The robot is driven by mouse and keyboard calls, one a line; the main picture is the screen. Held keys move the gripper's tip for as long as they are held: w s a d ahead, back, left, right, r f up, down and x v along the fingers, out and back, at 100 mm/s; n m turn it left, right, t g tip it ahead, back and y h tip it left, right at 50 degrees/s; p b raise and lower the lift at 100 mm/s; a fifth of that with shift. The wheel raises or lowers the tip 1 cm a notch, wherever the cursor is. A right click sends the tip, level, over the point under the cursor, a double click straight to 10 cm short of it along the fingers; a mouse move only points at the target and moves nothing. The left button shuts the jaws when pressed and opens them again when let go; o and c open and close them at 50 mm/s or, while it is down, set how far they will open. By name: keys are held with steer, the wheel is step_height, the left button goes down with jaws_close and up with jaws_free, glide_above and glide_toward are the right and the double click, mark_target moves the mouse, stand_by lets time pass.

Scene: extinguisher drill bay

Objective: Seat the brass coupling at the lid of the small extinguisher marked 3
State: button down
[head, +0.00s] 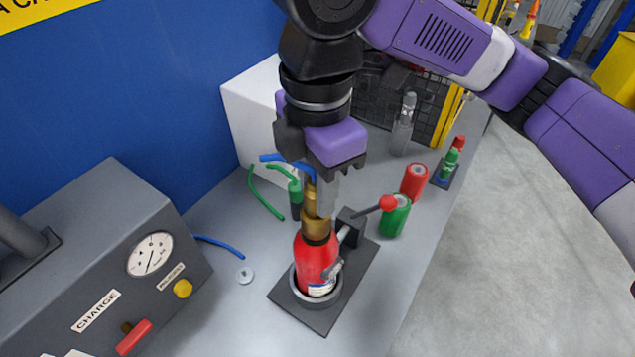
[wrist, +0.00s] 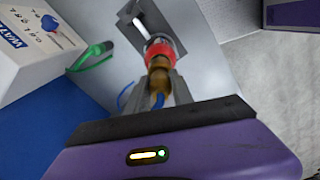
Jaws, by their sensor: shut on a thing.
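The small red extinguisher (head: 316,262) stands upright in a round grey holder on a dark base plate (head: 318,317). A white label shows low on its body, but I cannot read a number. My gripper (head: 318,195) is above it, shut on the brass coupling (head: 316,222). The coupling is at the extinguisher's top; I cannot tell whether it is fully seated. In the wrist view the coupling (wrist: 160,82) lies between the fingers, in line with the red extinguisher (wrist: 160,49). A blue hose (head: 272,157) shows beside the fingers.
A lever with a red knob (head: 388,203) stands right of the extinguisher. Green (head: 395,216) and red (head: 414,182) cylinders are behind it. A green hose (head: 264,198) lies left. The grey charge box (head: 120,265) stands at left. A white box (head: 255,110) is behind.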

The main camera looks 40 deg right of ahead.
steer(key=shift+f, duration=0.1)
steer(key=c, duration=1)
jaws_free()
steer(key=shift+c, duration=0.2)
steer(key=shift+r, duration=3.9)
steer(key=shift+s, duration=0.15)
